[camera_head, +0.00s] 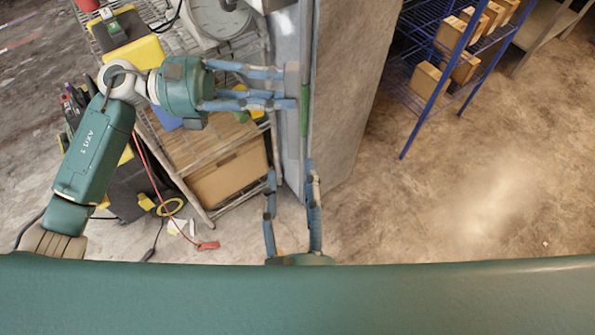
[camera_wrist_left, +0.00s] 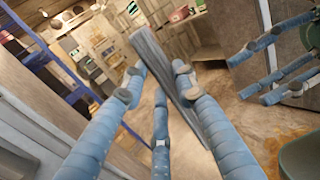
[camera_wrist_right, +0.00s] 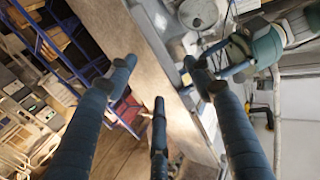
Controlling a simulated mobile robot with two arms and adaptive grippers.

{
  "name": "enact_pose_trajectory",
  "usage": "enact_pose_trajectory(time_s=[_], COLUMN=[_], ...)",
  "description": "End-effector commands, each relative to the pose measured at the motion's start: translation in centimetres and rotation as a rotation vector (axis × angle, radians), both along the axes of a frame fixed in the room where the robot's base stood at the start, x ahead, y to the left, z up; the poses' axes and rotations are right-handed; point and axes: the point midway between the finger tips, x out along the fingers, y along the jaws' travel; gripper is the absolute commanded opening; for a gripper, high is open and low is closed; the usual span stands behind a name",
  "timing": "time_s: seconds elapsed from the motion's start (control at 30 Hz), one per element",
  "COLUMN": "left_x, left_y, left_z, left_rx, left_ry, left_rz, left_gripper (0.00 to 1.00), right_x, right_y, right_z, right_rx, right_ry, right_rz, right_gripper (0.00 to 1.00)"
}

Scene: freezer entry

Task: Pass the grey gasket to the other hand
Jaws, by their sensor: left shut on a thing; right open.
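The grey gasket (camera_wrist_left: 168,68) is a long straight strip in the left wrist view, running from upper middle to lower right. My left gripper (camera_wrist_left: 158,90) is shut on it, with the strip between its fingers. In the head view, my left gripper (camera_head: 297,88) points right at the grey cabinet edge, where the gasket is hard to tell from that edge. My right gripper (camera_head: 291,175) is below it, fingers up and apart, open. In the right wrist view, my right gripper (camera_wrist_right: 158,68) has no clear object between its fingers. The left gripper (camera_wrist_right: 225,65) appears at upper right there.
A tall grey cabinet or panel (camera_head: 350,90) stands right beside my grippers. A blue wire shelf (camera_head: 425,90) with cardboard boxes (camera_head: 427,80) is at upper right. A cluttered rack with a box (camera_head: 230,178) is at left. The floor (camera_head: 450,200) at right is clear.

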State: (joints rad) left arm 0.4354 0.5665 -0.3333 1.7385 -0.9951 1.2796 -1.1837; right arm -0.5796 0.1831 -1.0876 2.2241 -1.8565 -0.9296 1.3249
Motion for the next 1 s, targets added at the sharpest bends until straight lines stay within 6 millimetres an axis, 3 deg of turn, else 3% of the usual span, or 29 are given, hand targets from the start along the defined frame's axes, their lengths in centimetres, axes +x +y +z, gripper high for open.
enact_pose_trajectory(time_s=[0.17, 0.63, 0.8, 1.0], left_x=[0.0, 0.0, 0.0, 0.0], left_y=[0.0, 0.0, 0.0, 0.0], left_z=[0.0, 0.0, 0.0, 0.0], left_rx=[-0.001, -0.001, -0.001, -0.001], left_ry=[0.0, 0.0, 0.0, 0.0], left_rz=[0.0, 0.0, 0.0, 0.0], left_gripper=[0.0, 0.0, 0.0, 0.0], right_x=[1.7, 10.0, 11.5, 11.9], right_y=[-0.1, 0.3, 0.4, 0.4], right_z=[0.4, 0.3, 0.2, 0.2], right_rx=[0.005, 0.004, 0.003, 0.003], right_ry=[-0.008, -0.007, -0.005, -0.003], right_rz=[-0.006, -0.003, -0.003, -0.003], right_gripper=[0.52, 0.52, 0.52, 0.52])
